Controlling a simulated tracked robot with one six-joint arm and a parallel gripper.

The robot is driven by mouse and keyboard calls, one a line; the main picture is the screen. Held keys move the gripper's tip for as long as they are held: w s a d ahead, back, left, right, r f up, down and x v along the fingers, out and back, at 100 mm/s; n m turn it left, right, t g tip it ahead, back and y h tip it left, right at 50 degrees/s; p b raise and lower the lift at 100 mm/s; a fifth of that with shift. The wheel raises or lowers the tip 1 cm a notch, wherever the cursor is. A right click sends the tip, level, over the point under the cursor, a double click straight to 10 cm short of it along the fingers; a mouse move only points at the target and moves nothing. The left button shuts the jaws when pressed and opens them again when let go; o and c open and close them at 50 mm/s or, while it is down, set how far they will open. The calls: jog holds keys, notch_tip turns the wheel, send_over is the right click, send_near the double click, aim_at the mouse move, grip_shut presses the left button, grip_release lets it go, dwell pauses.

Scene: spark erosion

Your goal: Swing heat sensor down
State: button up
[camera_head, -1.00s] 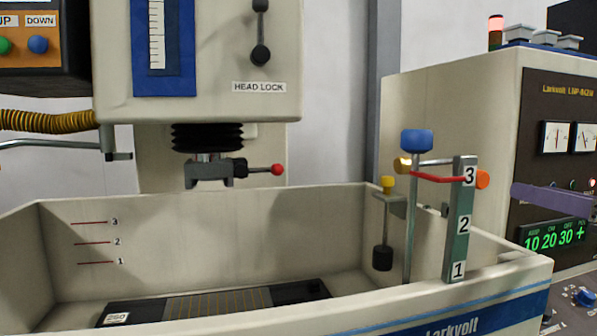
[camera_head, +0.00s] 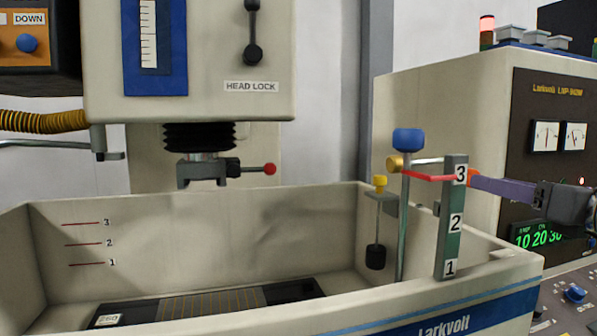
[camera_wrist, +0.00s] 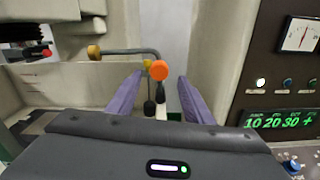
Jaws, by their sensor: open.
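A bent grey rod with a brass end (camera_head: 396,163) and an orange ball (camera_wrist: 159,70) looks like the heat sensor; no label shows on it. The rod lies about level near the top of the numbered post (camera_head: 455,215), at the height of the 3. My gripper (camera_head: 482,184) comes in from the right with its purple fingers at the orange ball. In the wrist view my gripper (camera_wrist: 160,78) is open, with the ball showing between the fingertips. I cannot tell whether a finger touches it. In the head view the finger hides most of the ball.
A blue-capped rod (camera_head: 408,140) and a yellow-topped rod with a black float (camera_head: 376,256) stand near the post. The tank wall (camera_head: 290,230) runs to the left. The control cabinet (camera_head: 540,90) stands close on the right, with its green display (camera_wrist: 280,122).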

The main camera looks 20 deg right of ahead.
jog(key=shift+w+a, duration=0.1)
jog(key=shift+w, duration=3.9)
jog(key=shift+c, duration=0.3)
grip_shut()
